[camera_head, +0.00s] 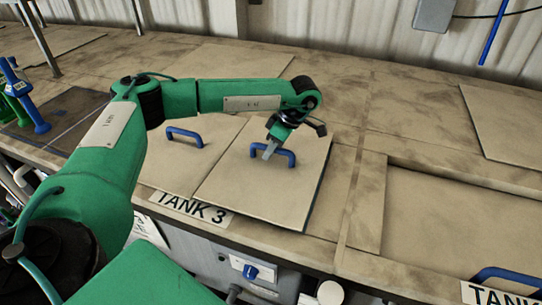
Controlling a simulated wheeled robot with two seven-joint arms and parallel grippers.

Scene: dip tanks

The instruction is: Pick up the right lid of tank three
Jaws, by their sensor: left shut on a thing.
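The right lid (296,196) of tank three is a flat beige panel with a blue bar handle (288,158) on top. It lies to the right of the left lid (170,165), which has its own blue handle (184,135). The TANK 3 label (190,208) is in front of both lids. My left gripper (270,150) comes down from above and is shut on the right lid's handle. A dark side shows along the lid's right edge; it looks slightly raised or askew, but I cannot tell how far. My right gripper is out of view.
Another tank (465,225) with a recessed surface lies to the right, with a blue handle (505,274) near its front label. Blue and green tools (28,100) stand at the far left. A blue knob (250,272) is on the front panel.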

